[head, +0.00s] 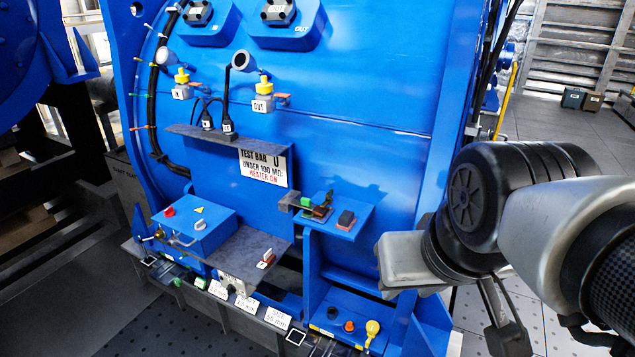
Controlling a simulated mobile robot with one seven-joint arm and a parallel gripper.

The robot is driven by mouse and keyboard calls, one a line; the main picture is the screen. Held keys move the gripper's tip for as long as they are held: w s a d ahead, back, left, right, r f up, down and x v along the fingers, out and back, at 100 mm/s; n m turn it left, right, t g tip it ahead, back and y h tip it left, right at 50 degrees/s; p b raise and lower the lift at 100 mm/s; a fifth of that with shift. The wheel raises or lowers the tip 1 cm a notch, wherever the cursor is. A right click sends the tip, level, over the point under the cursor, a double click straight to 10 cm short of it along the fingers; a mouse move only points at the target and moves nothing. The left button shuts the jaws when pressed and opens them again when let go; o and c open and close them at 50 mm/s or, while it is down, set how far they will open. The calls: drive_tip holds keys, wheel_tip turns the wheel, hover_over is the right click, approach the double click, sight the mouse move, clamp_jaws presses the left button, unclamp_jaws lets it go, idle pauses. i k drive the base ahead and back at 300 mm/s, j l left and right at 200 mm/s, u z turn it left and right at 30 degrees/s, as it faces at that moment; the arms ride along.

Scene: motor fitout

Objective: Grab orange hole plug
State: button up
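A small orange plug (349,326) stands on the low blue shelf at the bottom of the blue motor housing, in the head view. A dark piece sits to its left and a yellow round-topped plug (372,328) to its right. My gripper (553,340) is at the lower right, well to the right of the plugs and apart from them. Its two dark fingers show spread apart, with nothing seen between them. The bottom edge of the view and my arm hide part of it.
The blue motor housing (350,130) fills the middle. Above the low shelf, a blue ledge (338,218) with small parts juts out. A blue box (194,230) with a red knob is at left. The perforated floor (480,305) shows at right.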

sight(349, 327)
drive_tip(key=i+j, duration=0.15)
drive_tip(key=j, duration=0.2)
drive_tip(key=i+j, duration=0.1)
drive_tip(key=j, duration=0.25)
drive_tip(key=i+j, duration=0.15)
drive_tip(key=j, duration=0.25)
drive_tip(key=j+z, duration=0.15)
drive_tip(key=z, duration=0.25)
drive_tip(key=i+j+z, duration=0.1)
drive_tip(key=z, duration=0.35)
drive_tip(key=j+z, duration=0.2)
drive_tip(key=z, duration=1)
